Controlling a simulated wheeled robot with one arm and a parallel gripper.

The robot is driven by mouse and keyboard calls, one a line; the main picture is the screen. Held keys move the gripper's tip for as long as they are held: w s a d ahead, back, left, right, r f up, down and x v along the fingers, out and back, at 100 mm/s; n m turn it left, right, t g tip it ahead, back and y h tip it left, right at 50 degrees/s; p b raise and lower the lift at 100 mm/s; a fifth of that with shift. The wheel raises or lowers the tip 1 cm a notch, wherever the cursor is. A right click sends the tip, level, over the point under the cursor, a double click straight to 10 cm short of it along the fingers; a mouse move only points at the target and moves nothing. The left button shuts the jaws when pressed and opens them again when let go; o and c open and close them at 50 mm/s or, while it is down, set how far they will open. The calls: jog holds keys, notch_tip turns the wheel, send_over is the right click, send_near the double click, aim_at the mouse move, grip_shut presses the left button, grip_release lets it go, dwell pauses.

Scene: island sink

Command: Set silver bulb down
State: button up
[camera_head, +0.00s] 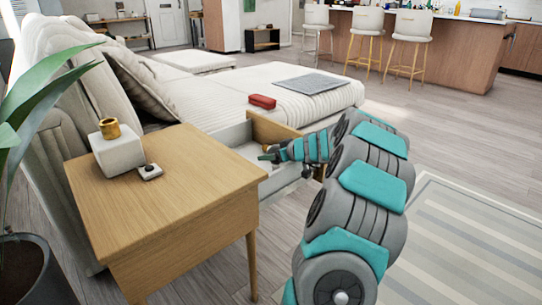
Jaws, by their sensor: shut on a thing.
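My gripper (268,155) is at the open drawer (254,130) of the wooden side table (170,190), in the middle of the head view. It points left, over the pale inside of the drawer. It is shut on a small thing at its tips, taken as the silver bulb. The bulb is too small and too hidden to make out clearly. I cannot tell whether it touches the drawer floor.
A white block with a gold cup (109,128) and a small dark-topped item (150,171) stand on the side table. A red case (262,101) and a grey mat (312,84) lie on the sofa. A plant stands at left. The table's front half is clear.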

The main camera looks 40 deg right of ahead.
jog(key=shift+a+f+b, duration=0.1)
jog(key=shift+f+b, duration=0.6)
jog(key=shift+b, duration=0.15)
jog(key=shift+f, duration=0.2)
jog(key=o, duration=1)
jog(key=shift+s, duration=0.1)
jog(key=shift+c, duration=0.2)
jog(key=o, duration=0.3)
jog(key=shift+a+f, duration=0.1)
jog(key=shift+f, duration=0.1)
jog(key=shift+o, duration=0.3)
jog(key=shift+f, duration=0.15)
jog(key=r+p, duration=0.1)
jog(key=p, duration=0.1)
jog(key=shift+s+r+p, duration=0.1)
jog(key=shift+r+p, duration=0.15)
jog(key=shift+p, duration=0.05)
jog(key=v, duration=1.2)
jog(key=shift+d+r, duration=0.25)
jog(key=shift+r, duration=0.2)
